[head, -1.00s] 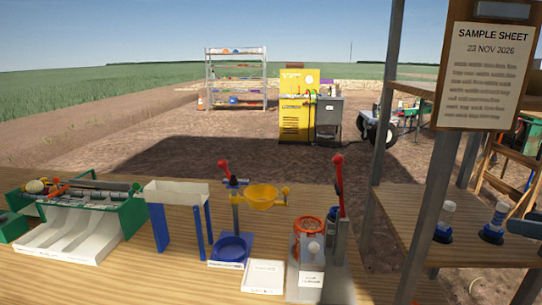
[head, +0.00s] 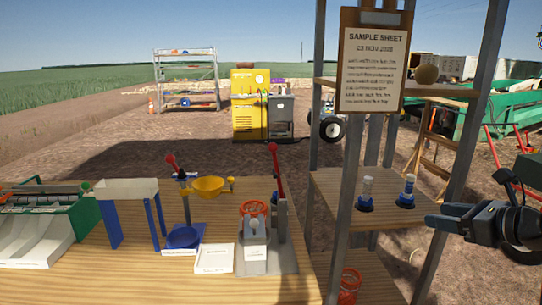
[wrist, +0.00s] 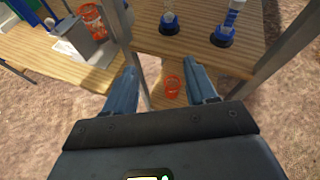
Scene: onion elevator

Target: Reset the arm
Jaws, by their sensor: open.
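My gripper (head: 440,222) is at the right of the head view, in front of the shelf unit and apart from it. In the wrist view my gripper (wrist: 164,92) shows two blue-grey fingers spread apart with nothing between them. Beyond the fingers are the shelf unit's wooden shelves (wrist: 180,45). My arm's base end is cut off by the right edge of the head view.
The shelf (head: 335,190) holds two bottles with blue bases (head: 366,192), (head: 407,190). An orange basket (head: 350,283) stands on a lower shelf. The workbench (head: 130,275) with sampling devices is at left. A clipboard sheet (head: 371,65) hangs on the posts.

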